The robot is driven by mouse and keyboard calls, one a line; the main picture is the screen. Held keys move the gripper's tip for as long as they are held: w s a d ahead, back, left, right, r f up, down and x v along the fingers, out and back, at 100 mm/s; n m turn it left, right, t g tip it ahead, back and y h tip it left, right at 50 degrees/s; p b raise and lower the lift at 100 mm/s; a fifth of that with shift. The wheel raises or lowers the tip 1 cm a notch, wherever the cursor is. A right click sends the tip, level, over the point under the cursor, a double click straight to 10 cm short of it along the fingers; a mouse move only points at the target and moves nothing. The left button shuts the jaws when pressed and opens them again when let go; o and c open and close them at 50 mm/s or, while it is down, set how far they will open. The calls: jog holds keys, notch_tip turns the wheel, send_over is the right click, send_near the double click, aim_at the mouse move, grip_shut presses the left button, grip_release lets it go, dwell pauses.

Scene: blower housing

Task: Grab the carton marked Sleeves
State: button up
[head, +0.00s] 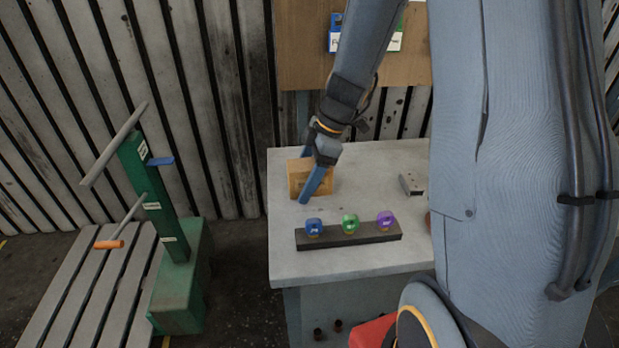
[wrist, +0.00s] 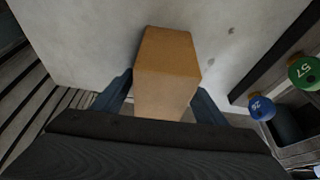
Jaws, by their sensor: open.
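A brown cardboard carton (head: 297,176) stands on the grey table (head: 375,156) near its left side. No marking on it can be read. My gripper (head: 306,183) is at the carton, with one blue finger showing in front of it in the head view. In the wrist view the carton (wrist: 167,70) sits between the two open fingers of my gripper (wrist: 160,97), one on each side. I cannot tell whether the fingers touch it. The carton's lower end in that view is hidden behind the gripper body.
A dark rack (head: 350,236) with blue, green and purple labelled knobs stands at the table's front. A small grey block (head: 411,184) lies to the right. A green post with levers (head: 158,195) stands left of the table, beside a slatted bench (head: 95,290).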

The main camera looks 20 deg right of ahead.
jog(key=shift+f, duration=0.15)
jog(key=c, duration=1.3)
jog(key=shift+r, duration=0.3)
